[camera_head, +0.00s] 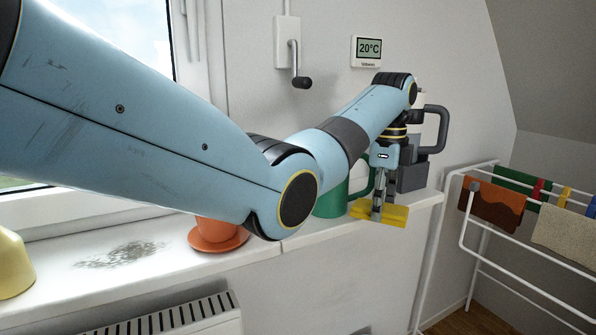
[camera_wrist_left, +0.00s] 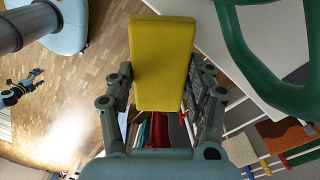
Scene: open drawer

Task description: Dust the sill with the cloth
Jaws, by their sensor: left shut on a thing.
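My left gripper (camera_head: 377,208) is shut on the yellow cloth (camera_head: 396,214), a flat folded pad, over the right end of the white sill (camera_head: 300,238). I cannot tell whether the cloth touches the sill. In the left wrist view, the cloth (camera_wrist_left: 162,62) stands out between the two fingers. A grey dust patch (camera_head: 120,255) lies on the sill at the left, well away from the cloth. My right gripper (camera_wrist_left: 20,88) shows small and dark at the left of the wrist view; its jaws are too small to judge.
An orange cup on a saucer (camera_head: 212,240) stands between the dust and the cloth. A green mug-like vessel (camera_head: 330,202) and a dark grey handled object (camera_head: 412,175) stand near the gripper. A yellow object (camera_head: 12,265) is far left. A drying rack (camera_head: 480,240) stands right, a radiator (camera_head: 170,318) below.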

